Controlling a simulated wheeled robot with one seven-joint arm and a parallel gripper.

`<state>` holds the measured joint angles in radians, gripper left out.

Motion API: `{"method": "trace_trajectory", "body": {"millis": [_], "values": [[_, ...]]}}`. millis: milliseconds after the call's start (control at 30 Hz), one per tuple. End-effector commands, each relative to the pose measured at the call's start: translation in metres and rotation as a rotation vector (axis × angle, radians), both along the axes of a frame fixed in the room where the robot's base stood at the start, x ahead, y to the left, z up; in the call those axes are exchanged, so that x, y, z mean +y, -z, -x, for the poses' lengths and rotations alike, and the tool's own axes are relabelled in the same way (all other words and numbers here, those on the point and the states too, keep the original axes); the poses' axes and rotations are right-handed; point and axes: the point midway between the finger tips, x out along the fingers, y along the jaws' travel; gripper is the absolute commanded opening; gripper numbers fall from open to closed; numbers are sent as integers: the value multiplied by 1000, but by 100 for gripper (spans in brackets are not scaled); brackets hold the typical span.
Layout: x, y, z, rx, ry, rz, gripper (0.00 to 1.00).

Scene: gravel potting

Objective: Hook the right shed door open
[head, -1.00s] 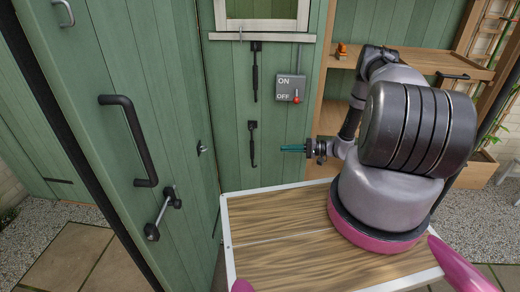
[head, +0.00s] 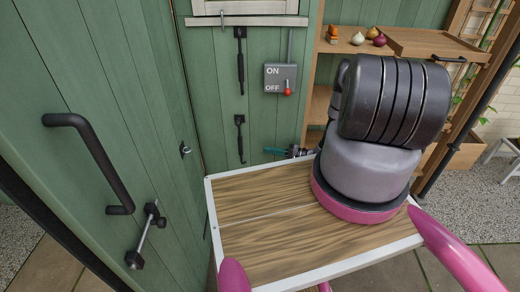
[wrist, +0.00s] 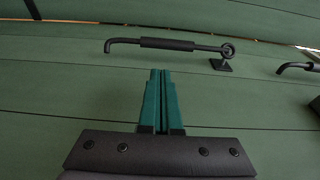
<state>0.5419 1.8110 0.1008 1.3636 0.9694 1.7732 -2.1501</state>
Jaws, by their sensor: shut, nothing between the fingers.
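The green shed door (head: 85,110) fills the left of the head view and stands at an angle to the green wall (head: 205,100). A small metal eye (head: 184,149) sits on its surface near the far edge. A black hook (head: 240,138) hangs on the wall, below another black hook (head: 240,60). The lower hook lies crosswise in the wrist view (wrist: 170,43), with its ring mount at the right and bent tip at the left. My gripper (wrist: 160,75), with teal fingers, is shut and empty beside the hook, apart from it in the picture. It also shows in the head view (head: 268,151).
A black pull handle (head: 95,155) and a latch bar (head: 147,235) stick out of the door. An ON/OFF switch box (head: 280,78) is on the wall. Wooden shelves (head: 400,42) with onions stand at the right. My wooden deck spans the lower middle.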

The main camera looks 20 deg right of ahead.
Motion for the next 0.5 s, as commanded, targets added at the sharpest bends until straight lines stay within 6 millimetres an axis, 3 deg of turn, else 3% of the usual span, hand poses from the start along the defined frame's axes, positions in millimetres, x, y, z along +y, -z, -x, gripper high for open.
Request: {"method": "trace_trajectory", "body": {"millis": [300,500], "values": [[51,0,-27,0,-5,1,0],[72,0,-40,0,-2,1,0]]}}
